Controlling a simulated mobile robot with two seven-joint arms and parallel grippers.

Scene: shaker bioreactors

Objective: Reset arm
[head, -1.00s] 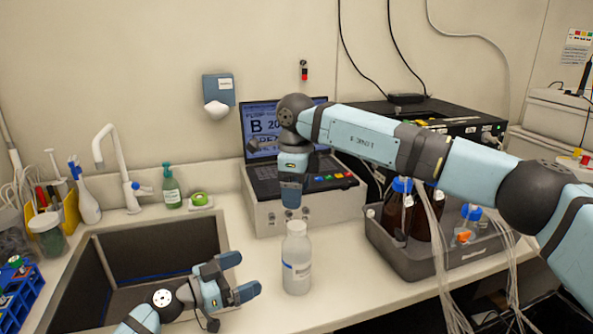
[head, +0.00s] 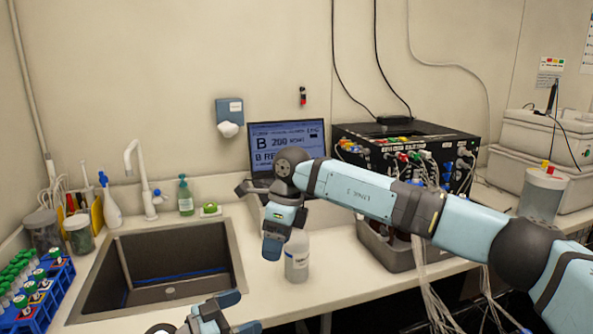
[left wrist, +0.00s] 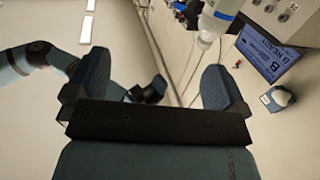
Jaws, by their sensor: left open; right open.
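My right gripper (head: 274,240) points downward over the counter, in front of the laptop. It is open, seen nearly side-on, and overlaps the left upper part of a white bottle (head: 297,262) in the head view. Contact between them cannot be told. The bottle stands upright on the counter. My left gripper (head: 238,312) is low at the bottom edge of the head view, near the sink's front right corner. It is open and empty. Its two fingers stand wide apart in the left wrist view (left wrist: 155,85), where a bottle (left wrist: 222,12) shows at the top, beyond the right finger.
A sink (head: 170,268) with a white tap (head: 142,175) lies left of the bottle. A blue tube rack (head: 42,297) stands far left. The laptop (head: 287,143) is partly hidden behind my right arm. A grey tray (head: 388,250) with cables stands right of the bottle.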

